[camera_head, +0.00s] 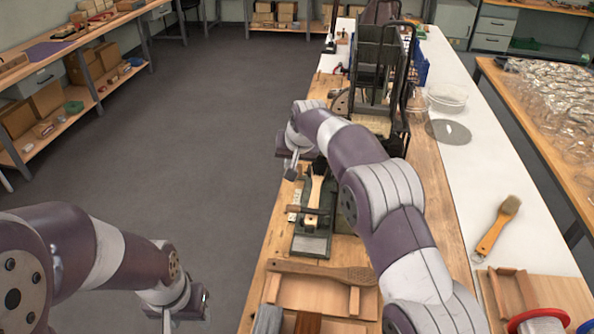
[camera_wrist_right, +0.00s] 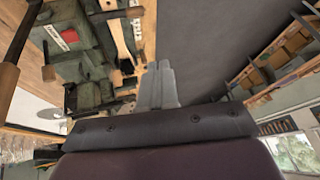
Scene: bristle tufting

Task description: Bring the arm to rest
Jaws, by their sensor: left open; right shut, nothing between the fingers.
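My right arm reaches forward over the wooden bench (camera_head: 262,262) in the head view. Its gripper (camera_head: 291,172) hangs at the bench's left edge, partly over the floor, shut and empty. In the right wrist view its fingers (camera_wrist_right: 163,82) are together, with the grey floor beyond them. My left gripper (camera_head: 188,312) is low at the left, open and empty, away from the bench.
A tall black machine frame (camera_head: 370,55) stands behind my right forearm. A wooden tray (camera_head: 290,290) lies at the bench's near end. Another brush (camera_head: 495,230) lies on the white tabletop (camera_head: 462,190). Shelves line the left. The floor (camera_head: 190,120) between is clear.

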